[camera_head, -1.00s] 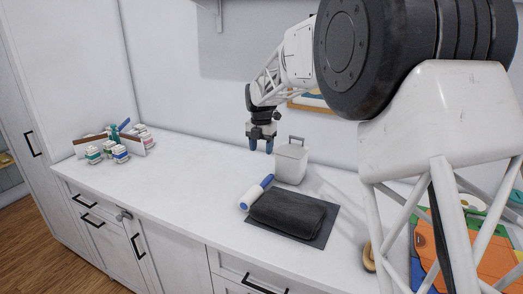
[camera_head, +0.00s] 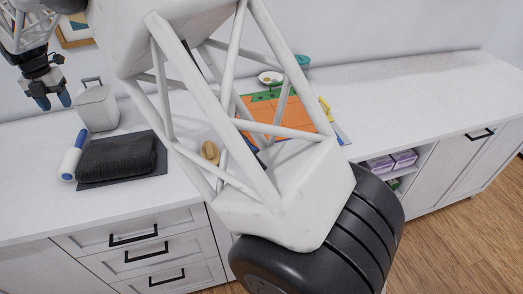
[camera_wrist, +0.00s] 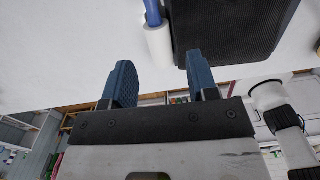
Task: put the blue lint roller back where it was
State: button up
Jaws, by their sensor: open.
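The lint roller (camera_head: 72,157) has a white roll and a blue handle. It lies on the white counter, along the left side of a folded dark towel (camera_head: 116,155) on a dark mat (camera_head: 161,170). In the wrist view the lint roller (camera_wrist: 158,40) shows at the top, beyond the fingertips, beside the dark towel (camera_wrist: 230,28). My gripper (camera_head: 54,102) is open and empty, raised above the counter and apart from the lint roller. Its two blue fingers (camera_wrist: 160,75) are spread in the wrist view.
A white lidded bin (camera_head: 97,108) stands behind the towel. A brown round object (camera_head: 210,151) and an orange and green board (camera_head: 262,113) lie to the right, partly behind my arm. Purple boxes (camera_head: 380,166) sit on an open shelf. The counter's far right is clear.

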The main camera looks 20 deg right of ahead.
jog(key=s+d+r+m, duration=0.3)
jog(key=s+d+m, duration=0.25)
jog(key=d, duration=0.55)
jog(key=s+d+r+m+t, duration=0.1)
jog(key=s+d+r+m, duration=0.4)
jog(key=d, duration=0.7)
jog(key=s+d+r+m, duration=0.2)
jog(key=s+d+m, duration=0.3)
jog(key=d, duration=0.6)
jog(key=s+d+f+m, duration=0.3)
jog(key=s+d+m, duration=0.7)
jog(key=s, duration=0.4)
jog(key=s+d+f+m+t, duration=0.1)
jog(key=s+d+f+m, duration=0.3)
jog(key=s+d+m, duration=0.6)
jog(key=s+d, duration=0.1)
jog(key=s, duration=0.3)
jog(key=shift+d+f+t, duration=0.2)
jog(key=shift+t, duration=0.1)
jog(key=c, duration=0.4)
jog(key=shift+o, duration=0.2)
jog(key=shift+w, duration=0.1)
